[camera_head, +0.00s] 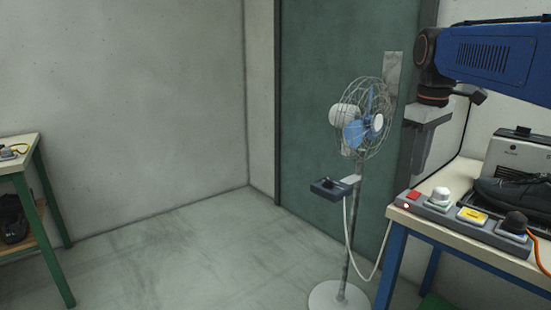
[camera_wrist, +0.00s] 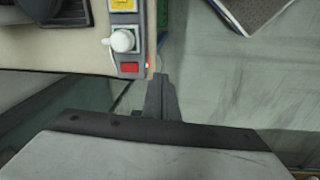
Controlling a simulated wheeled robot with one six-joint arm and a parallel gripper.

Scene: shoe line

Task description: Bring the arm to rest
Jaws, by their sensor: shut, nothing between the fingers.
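My gripper (camera_head: 415,165) hangs from my blue arm at the right of the head view. It points down beside the left corner of the workbench (camera_head: 455,180). In the wrist view its fingers (camera_wrist: 158,97) show together as one dark shape, shut with nothing between them. They appear just off the bench edge, close to the red button (camera_wrist: 130,68) of the power strip. My arm reaches in from the right edge of the head view, above the bench.
The power strip (camera_head: 465,216) carries a white plug, a yellow switch and a black plug. A dark shoe (camera_head: 515,194) lies behind it near a grey machine (camera_head: 515,150). A fan (camera_head: 365,120) stands left of my gripper. A second table (camera_head: 15,155) is far left. The middle floor is clear.

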